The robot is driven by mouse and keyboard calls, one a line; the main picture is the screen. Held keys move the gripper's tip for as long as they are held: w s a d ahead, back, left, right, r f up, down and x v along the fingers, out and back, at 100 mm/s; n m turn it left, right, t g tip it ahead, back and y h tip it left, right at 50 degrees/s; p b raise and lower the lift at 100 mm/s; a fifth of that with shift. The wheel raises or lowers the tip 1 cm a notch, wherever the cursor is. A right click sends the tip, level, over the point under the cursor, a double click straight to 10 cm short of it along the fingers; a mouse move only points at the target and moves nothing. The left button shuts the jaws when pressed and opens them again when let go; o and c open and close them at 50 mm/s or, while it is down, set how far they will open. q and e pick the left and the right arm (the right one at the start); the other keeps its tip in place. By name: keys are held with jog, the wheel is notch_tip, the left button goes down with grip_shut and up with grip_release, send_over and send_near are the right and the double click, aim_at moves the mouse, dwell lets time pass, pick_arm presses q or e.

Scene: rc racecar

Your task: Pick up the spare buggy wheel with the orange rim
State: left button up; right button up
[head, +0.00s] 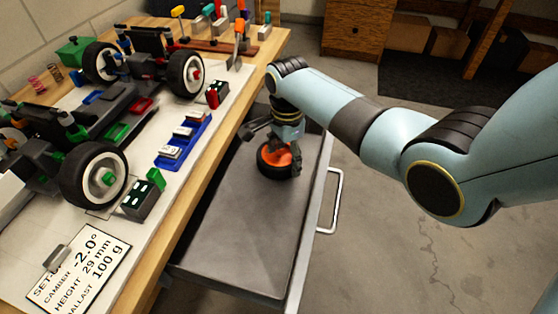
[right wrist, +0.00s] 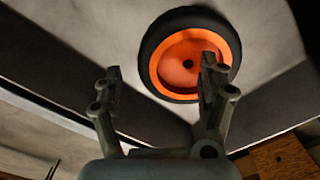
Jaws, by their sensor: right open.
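The spare buggy wheel (head: 272,165) with the orange rim lies in the open metal drawer (head: 222,225), towards its far end. My right gripper (head: 286,158) reaches down over the wheel and partly covers it. In the right wrist view the wheel (right wrist: 155,62) shows its black tyre and orange rim. The right gripper (right wrist: 160,85) is open there, with one fingertip overlapping the rim and the other left of the tyre. Nothing is between its fingers that I can see as gripped; contact cannot be told. My left gripper is not in view.
The workbench (head: 228,110) left of the drawer holds a buggy chassis (head: 120,105), a blue tray (head: 184,140), a setup card (head: 80,268) and several tools. The drawer's handle (head: 335,200) is on its right side. The near part of the drawer is empty.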

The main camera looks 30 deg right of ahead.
jog(key=shift+f, duration=0.5)
jog(key=shift+c, duration=0.2)
jog(key=c, duration=1.4)
